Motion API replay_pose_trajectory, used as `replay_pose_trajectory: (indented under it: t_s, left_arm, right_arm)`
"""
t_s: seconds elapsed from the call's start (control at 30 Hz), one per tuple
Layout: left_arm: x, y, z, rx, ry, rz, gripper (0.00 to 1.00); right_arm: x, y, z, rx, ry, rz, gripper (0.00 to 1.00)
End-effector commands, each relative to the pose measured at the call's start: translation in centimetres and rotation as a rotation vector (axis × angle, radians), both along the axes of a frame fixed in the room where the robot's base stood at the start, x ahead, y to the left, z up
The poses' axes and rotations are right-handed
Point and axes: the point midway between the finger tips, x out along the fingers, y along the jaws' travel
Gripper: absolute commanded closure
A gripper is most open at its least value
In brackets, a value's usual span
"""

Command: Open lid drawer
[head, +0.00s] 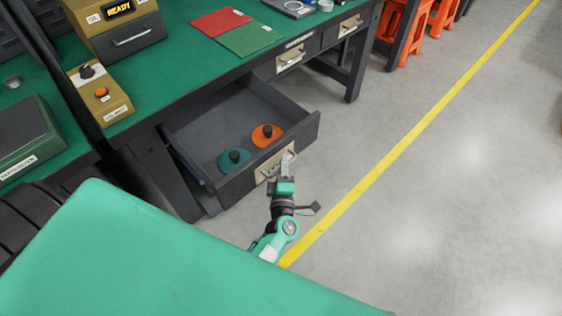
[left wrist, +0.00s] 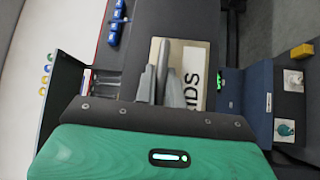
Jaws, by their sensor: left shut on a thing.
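The lid drawer (head: 311,131) stands pulled out from under the green-topped bench in the head view. An orange lid (head: 267,137) and a teal lid (head: 233,160), each with a dark knob, lie on its floor. My left gripper (head: 288,162) is at the drawer front, shut on the handle (head: 271,170). In the left wrist view, the fingers of my left gripper (left wrist: 163,72) reach over the cream label plate (left wrist: 204,62), where "IDS" shows. The fingers hide part of the plate and most of the handle. My right gripper is in neither view.
Two shut drawers (head: 291,58) (head: 349,25) sit along the bench to the right. A yellow control box (head: 97,96), a red mat (head: 219,22) and a green mat (head: 249,39) are on the bench top. Grey floor with a yellow line (head: 400,147) is clear to the right.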

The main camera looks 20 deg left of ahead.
Motion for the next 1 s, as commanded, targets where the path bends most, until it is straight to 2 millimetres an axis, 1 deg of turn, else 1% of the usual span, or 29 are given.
replay_pose_trajectory:
  t_s: [0.3,0.33,0.4,0.43,0.77,0.87,0.97,1.0]
  left_arm:
    - [0.0,0.0,-0.1,0.0,0.001,0.0,1.0]
    - [0.0,0.0,-0.1,0.0,0.001,0.0,0.83]
    - [0.0,0.0,-0.1,0.0,0.001,0.0,0.7]
    - [0.0,0.0,-0.1,0.0,0.001,0.0,0.68]
    - [-0.3,-0.1,-0.1,0.001,0.001,0.0,0.68]
    - [-1.2,-0.5,-0.3,0.0,0.002,0.0,0.68]
    - [-2.7,-1.1,-0.6,0.0,0.003,0.001,0.68]
    - [-3.5,-1.4,-0.8,0.0,0.005,0.0,0.68]
  right_arm:
    - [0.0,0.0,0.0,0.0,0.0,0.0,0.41]
    - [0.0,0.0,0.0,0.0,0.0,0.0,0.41]
    - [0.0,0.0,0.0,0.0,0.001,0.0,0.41]
    - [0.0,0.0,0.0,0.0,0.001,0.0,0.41]
    - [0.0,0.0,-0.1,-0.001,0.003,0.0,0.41]
    - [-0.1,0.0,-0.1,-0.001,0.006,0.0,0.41]
    - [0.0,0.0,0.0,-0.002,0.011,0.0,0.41]
    - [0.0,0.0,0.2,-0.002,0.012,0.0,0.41]
